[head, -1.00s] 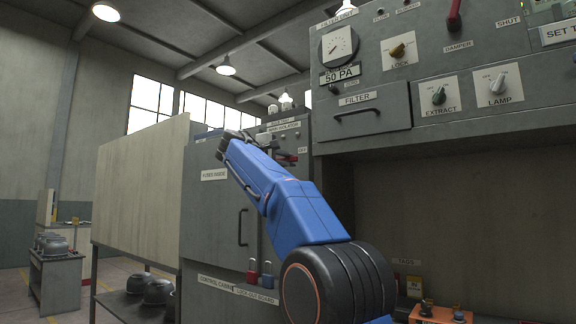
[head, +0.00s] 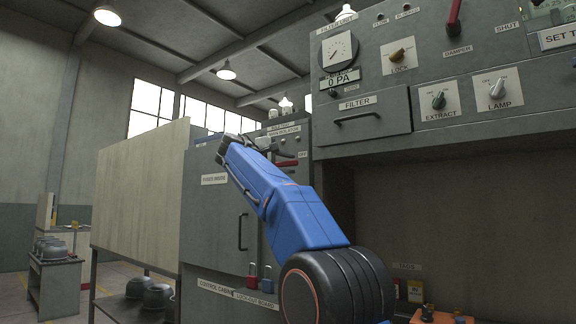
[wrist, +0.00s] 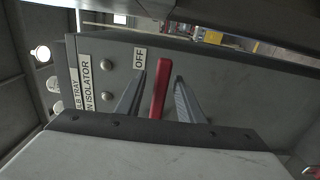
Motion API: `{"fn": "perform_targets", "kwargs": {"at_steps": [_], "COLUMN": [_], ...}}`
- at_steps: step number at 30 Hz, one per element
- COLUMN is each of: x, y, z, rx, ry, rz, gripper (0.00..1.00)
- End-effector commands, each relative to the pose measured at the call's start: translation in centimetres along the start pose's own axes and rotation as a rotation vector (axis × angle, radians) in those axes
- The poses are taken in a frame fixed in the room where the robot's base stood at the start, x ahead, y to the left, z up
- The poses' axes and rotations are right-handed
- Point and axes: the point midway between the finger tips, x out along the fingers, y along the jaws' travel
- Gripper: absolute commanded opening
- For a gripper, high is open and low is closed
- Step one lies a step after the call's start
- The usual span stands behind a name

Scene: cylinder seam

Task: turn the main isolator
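The main isolator's red handle (wrist: 159,92) stands between the two fingers of my gripper (wrist: 160,80) in the wrist view. A narrow gap shows on each side, so the gripper looks open around the handle. An OFF label (wrist: 139,58) sits just left of the handle's far end. The isolator name label (wrist: 100,88) is further left, partly cut by my gripper body. In the head view my gripper (head: 268,145) is at the isolator panel (head: 285,128), and my blue arm hides much of it.
The control cabinet door (head: 213,215) is left of my arm. A filter drawer (head: 362,113) and a gauge panel reading 0 PA (head: 341,81) are to the right. A red and a blue padlock (head: 267,280) hang below.

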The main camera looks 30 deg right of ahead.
Motion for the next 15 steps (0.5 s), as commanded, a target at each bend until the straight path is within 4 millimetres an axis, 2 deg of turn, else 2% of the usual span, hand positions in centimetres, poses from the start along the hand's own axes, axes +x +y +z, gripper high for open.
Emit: {"fn": "perform_targets", "kwargs": {"at_steps": [5, 15], "x": [-1.9, -8.1], "y": [0.1, 0.0], "z": [0.0, -0.1], "rx": [0.002, 0.001], "ry": [0.004, 0.005], "rz": [0.0, 0.0], "gripper": [0.34, 0.34]}}
